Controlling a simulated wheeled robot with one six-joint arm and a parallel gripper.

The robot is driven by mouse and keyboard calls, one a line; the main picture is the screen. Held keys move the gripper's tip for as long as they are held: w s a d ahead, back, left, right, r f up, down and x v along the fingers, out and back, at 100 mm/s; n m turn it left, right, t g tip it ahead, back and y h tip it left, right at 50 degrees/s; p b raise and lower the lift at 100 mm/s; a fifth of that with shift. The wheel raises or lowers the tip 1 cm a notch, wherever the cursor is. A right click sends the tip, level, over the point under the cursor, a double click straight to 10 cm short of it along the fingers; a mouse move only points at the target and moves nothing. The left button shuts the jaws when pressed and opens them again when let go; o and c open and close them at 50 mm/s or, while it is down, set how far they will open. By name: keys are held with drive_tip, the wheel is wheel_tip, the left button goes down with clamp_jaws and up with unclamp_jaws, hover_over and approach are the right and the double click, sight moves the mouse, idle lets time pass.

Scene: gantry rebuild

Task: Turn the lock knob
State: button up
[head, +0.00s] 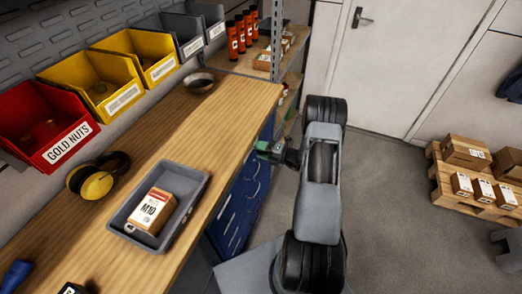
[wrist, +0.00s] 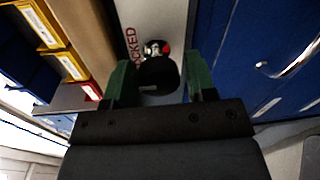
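In the wrist view the lock knob (wrist: 158,76) is a dark round knob with a small pale mark. It stands in front of a pale panel (wrist: 150,15) with partly hidden red lettering that ends in "CKED". A silver and red piece (wrist: 157,48) shows just above the knob. My gripper (wrist: 160,80) has its green fingers apart, one on each side of the knob. I cannot tell whether either finger touches it. In the head view my gripper (head: 277,153) is beside the bench's right side, near the blue drawers. The knob is not visible there.
Blue drawers (head: 240,205) with metal handles sit under the wooden bench (head: 185,115). A shelf (head: 285,75) stands behind. Floor is clear towards the pallet (head: 470,195).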

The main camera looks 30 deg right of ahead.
drive_tip(key=shift+o, duration=1)
